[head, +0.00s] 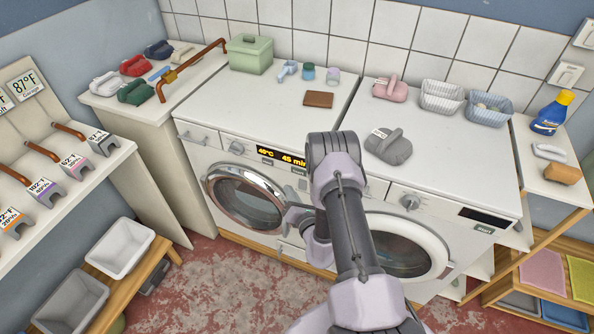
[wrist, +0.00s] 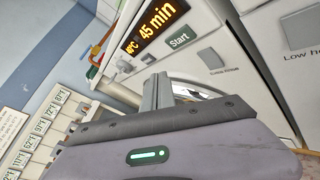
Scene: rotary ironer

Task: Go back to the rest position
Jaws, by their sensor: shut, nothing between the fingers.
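My gripper (wrist: 158,92) shows in the wrist view with its grey fingers together and nothing between them. In the head view my arm rises from the bottom and bends in front of the machines. My gripper is mostly hidden behind the arm there, with a grey part (head: 298,215) showing near the left washing machine's round door. The left washing machine (head: 195,165) has a lit display (head: 281,157) reading 40°C and 45 min. That display also shows in the wrist view (wrist: 155,25), above the fingers, with a Start button (wrist: 180,39) beside it.
A second machine (head: 480,200) stands to the right. On the tops are a green box (head: 250,55), a brown wallet-like item (head: 319,99), a grey iron-like item (head: 388,147) and baskets (head: 441,97). A shelf of labelled holders (head: 75,165) is at left. Red floor (head: 185,290) is open in front.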

